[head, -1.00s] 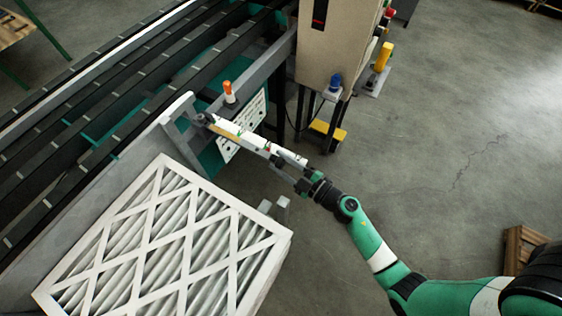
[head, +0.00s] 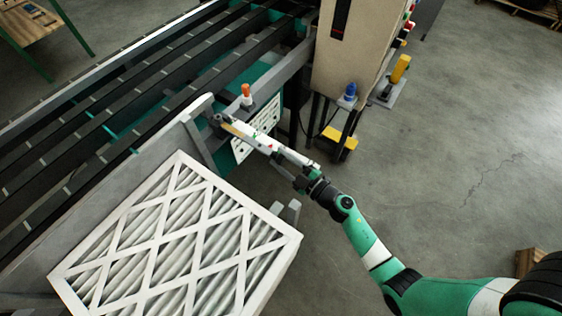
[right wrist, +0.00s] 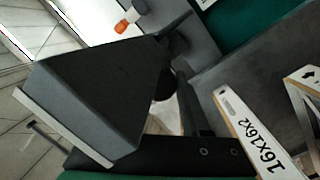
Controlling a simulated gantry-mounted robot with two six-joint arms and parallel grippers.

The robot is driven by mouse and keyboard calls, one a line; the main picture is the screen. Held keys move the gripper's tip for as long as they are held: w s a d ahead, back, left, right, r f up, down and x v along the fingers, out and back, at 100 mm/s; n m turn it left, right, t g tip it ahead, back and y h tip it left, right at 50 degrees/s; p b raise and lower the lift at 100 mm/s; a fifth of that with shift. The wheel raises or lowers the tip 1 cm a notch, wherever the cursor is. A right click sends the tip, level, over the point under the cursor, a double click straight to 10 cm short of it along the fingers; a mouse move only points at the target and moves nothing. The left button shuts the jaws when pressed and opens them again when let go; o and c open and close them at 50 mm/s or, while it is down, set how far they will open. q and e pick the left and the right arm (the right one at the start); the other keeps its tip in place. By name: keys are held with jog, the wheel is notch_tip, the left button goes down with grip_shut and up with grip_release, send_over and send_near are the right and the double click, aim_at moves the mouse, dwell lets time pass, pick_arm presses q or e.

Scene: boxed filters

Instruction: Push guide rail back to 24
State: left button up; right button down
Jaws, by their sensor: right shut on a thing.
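The guide rail (head: 120,175) is a long grey plate, running from the lower left to an upright end post beside the conveyor. A pale marked bar (head: 262,139) extends from near that end toward my right arm; its scale numbers are too small to read. My right gripper (head: 300,182) is at the near end of this bar, shut on a dark part of the rail assembly that is mostly hidden. In the right wrist view, a dark grey block (right wrist: 100,90) fills the left and hides much of the contact. My left gripper is not in view.
A white-framed pleated filter (head: 180,240) lies beside the rail. A carton marked 16x16x2 (right wrist: 262,135) shows in the right wrist view. An orange-topped knob (head: 246,92) stands past the bar. A beige control cabinet (head: 350,50) is behind.

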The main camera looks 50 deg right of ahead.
jog(key=shift+c, duration=2)
grip_release()
jog(key=s+p, duration=0.2)
jog(key=s, duration=0.9)
jog(key=shift+s+a, duration=0.35)
jog(key=shift+a, duration=0.05)
